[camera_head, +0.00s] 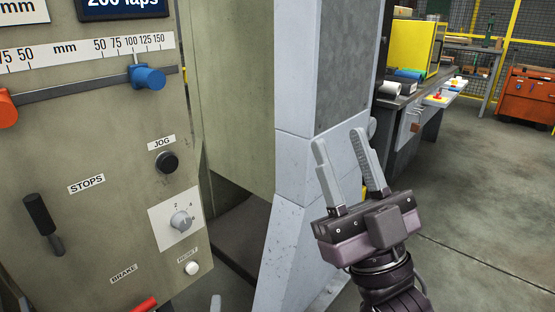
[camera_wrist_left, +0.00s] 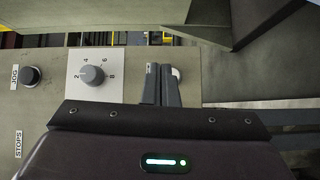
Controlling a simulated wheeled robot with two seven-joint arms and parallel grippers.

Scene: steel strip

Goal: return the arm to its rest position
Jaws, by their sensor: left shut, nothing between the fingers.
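My left gripper (camera_wrist_left: 160,72) is shut and empty in the left wrist view, its two grey fingers together. The fingers stand in front of the machine panel, beside the white reset button (camera_wrist_left: 177,73), which they partly hide. I cannot tell whether the fingers touch the panel. My right gripper (camera_head: 338,135) is open and empty, its fingers pointing up in front of the grey pillar (camera_head: 335,75).
The panel (camera_head: 120,220) carries a numbered dial (camera_head: 181,221), a black jog knob (camera_head: 167,162), a blue slider knob (camera_head: 149,78) and a black stops lever (camera_head: 42,222). A workbench (camera_head: 405,105) stands behind the pillar. The floor at right (camera_head: 490,210) is clear.

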